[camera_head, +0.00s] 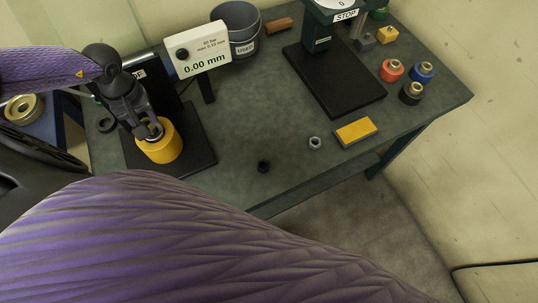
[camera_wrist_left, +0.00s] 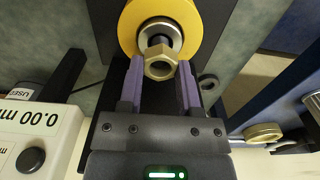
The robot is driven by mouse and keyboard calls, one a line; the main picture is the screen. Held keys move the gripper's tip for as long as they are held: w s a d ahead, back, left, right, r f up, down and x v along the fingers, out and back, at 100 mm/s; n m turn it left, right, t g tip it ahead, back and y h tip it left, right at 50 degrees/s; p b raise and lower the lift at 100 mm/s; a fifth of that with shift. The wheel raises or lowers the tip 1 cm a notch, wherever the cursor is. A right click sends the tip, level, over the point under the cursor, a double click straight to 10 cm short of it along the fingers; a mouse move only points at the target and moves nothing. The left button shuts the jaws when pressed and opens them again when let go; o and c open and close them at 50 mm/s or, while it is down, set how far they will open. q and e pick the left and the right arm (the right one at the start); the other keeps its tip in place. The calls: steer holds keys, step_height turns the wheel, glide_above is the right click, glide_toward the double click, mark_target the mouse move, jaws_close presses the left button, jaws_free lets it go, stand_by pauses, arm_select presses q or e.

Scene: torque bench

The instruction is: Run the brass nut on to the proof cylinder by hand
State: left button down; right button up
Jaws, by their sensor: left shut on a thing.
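The yellow proof cylinder (camera_head: 163,148) stands on a black base plate at the left of the bench; in the left wrist view its yellow body (camera_wrist_left: 131,25) surrounds a silver collar (camera_wrist_left: 160,30) and a dark stem. The brass nut (camera_wrist_left: 159,66) is a hexagon at the near end of that stem, in line with it. I cannot tell whether its thread has caught. My left gripper (camera_head: 150,131) points down at the cylinder's top. In the wrist view its purple fingers (camera_wrist_left: 159,72) are shut on the nut's sides. My right gripper is not in view.
A gauge reading 0.00 mm (camera_head: 198,50) stands close right of my left gripper. A grey bucket (camera_head: 243,47) and a black press base (camera_head: 335,95) are further back.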

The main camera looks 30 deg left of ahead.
arm_select(q)
steer(key=m, duration=0.4)
steer(key=shift+s+d+f+b, duration=0.1)
steer(key=shift+s+f+b, duration=0.05)
steer(key=shift+f+b, duration=0.2)
steer(key=shift+r+m, duration=0.15)
steer(key=shift+m, duration=0.75)
steer(key=shift+c, duration=1.1)
jaws_free()
steer(key=shift+r, duration=0.1)
steer(key=shift+c, duration=1.4)
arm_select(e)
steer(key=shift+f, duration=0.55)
